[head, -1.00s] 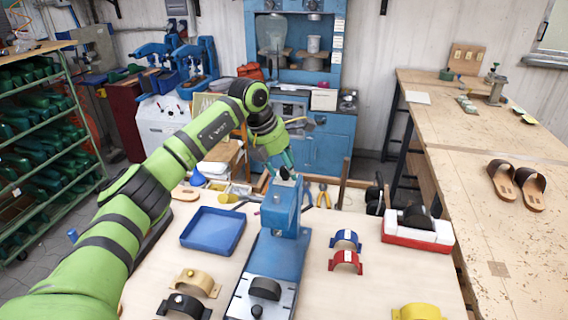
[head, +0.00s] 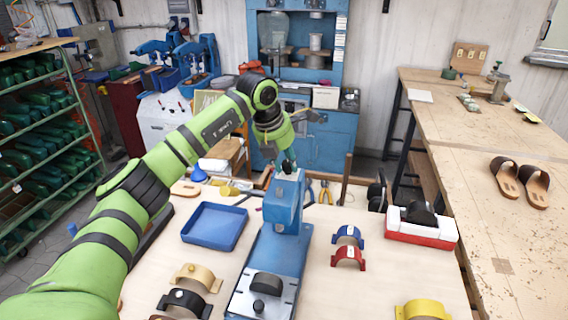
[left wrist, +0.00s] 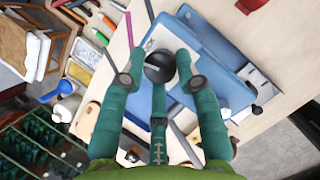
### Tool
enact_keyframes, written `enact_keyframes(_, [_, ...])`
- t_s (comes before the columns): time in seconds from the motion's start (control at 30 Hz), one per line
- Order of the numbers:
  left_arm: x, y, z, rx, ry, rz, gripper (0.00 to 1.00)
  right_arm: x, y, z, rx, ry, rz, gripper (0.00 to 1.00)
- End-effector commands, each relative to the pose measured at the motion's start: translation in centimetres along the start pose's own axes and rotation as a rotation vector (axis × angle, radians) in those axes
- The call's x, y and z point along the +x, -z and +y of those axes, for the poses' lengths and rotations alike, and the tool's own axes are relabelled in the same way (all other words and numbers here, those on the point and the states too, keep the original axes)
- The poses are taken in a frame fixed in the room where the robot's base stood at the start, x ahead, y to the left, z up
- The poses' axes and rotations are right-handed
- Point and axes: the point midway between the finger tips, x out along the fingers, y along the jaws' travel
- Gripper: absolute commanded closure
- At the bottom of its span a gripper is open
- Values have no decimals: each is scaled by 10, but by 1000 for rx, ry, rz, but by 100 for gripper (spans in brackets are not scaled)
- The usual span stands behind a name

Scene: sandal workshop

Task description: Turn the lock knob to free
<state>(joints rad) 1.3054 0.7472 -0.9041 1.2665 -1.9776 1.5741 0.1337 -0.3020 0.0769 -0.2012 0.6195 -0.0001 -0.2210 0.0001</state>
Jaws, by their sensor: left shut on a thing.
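A blue press-like machine (head: 277,240) stands upright in the middle of the worktable, with a pale plate at its near end. My left gripper (head: 285,166) is at the top of its blue post, coming from behind. In the left wrist view, a dark round knob (left wrist: 160,62) sits on the blue machine (left wrist: 205,62). The fingers of my left gripper (left wrist: 160,80) are shut on it from both sides. The fingers partly cover the knob, and I see no mark that tells its lock position. My right gripper is in neither view.
A blue tray (head: 214,227) lies left of the machine. Blue and red arched pieces (head: 348,257) and a red-and-white block (head: 421,227) lie to its right. Pliers (head: 326,193) and other tools lie behind. Sandals (head: 520,183) rest on the right bench.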

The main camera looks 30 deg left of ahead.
Motion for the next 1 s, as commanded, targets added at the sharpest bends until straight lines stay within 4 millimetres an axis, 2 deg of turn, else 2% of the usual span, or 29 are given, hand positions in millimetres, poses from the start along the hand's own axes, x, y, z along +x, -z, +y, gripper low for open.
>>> enact_keyframes(0.5, [-2, -6, -3, -450, -185, -23, 100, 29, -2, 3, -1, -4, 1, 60])
enact_keyframes(1.0, [-3, -8, -4, -886, -359, -22, 100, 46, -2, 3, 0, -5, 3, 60])
